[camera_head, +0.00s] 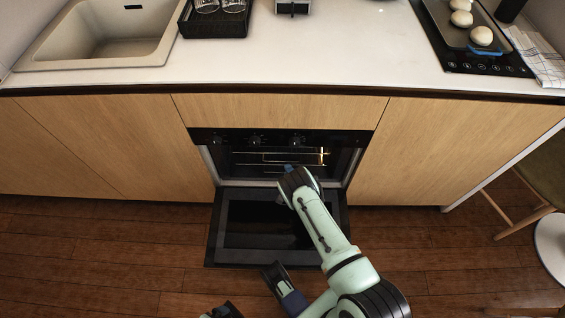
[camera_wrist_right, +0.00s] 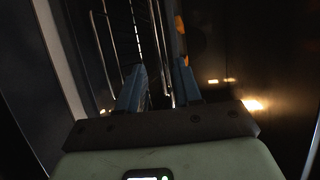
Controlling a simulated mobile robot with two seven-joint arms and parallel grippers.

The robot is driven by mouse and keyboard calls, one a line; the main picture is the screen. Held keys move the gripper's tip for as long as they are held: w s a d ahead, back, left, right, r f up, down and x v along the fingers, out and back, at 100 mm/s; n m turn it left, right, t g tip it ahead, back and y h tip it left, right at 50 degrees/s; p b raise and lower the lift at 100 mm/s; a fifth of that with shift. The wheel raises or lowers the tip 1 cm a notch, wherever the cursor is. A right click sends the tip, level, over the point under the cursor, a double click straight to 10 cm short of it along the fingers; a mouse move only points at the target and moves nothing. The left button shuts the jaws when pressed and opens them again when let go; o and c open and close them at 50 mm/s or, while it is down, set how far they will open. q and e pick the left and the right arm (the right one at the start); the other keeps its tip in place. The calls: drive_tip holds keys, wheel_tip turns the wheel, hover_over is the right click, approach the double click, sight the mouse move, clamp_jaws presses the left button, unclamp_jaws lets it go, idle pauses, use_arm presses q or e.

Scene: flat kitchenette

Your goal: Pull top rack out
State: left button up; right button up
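The oven (camera_head: 285,138) is open under the counter, its dark door (camera_head: 235,236) folded down flat. Thin metal rack bars (camera_head: 262,154) show inside. My right gripper (camera_head: 287,169) points into the oven opening, by the racks. In the right wrist view, rack bars (camera_wrist_right: 107,35) run away from the gripper. The two blue fingers (camera_wrist_right: 160,77) stand apart, with thin bars between and beyond them. I cannot tell whether a finger touches a bar.
Wooden cabinet fronts (camera_head: 80,150) flank the oven. Above is a white counter (camera_head: 330,50) with a sink (camera_head: 105,30), a black tray (camera_head: 213,27) with glasses and a hob (camera_head: 485,62). A stool (camera_head: 540,190) stands at the right.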

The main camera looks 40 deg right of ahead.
drive_tip(key=b+x, duration=0.2)
drive_tip(key=x, duration=0.5)
drive_tip(key=shift+w+f, duration=0.1)
use_arm(q)
drive_tip(key=shift+t+y, duration=0.3)
drive_tip(key=shift+t, duration=0.3)
drive_tip(key=w+f, duration=0.1)
drive_tip(key=w+a+f, duration=0.2)
drive_tip(key=shift+w, duration=0.4)
drive_tip(key=shift+d, duration=0.1)
use_arm(e)
clamp_jaws()
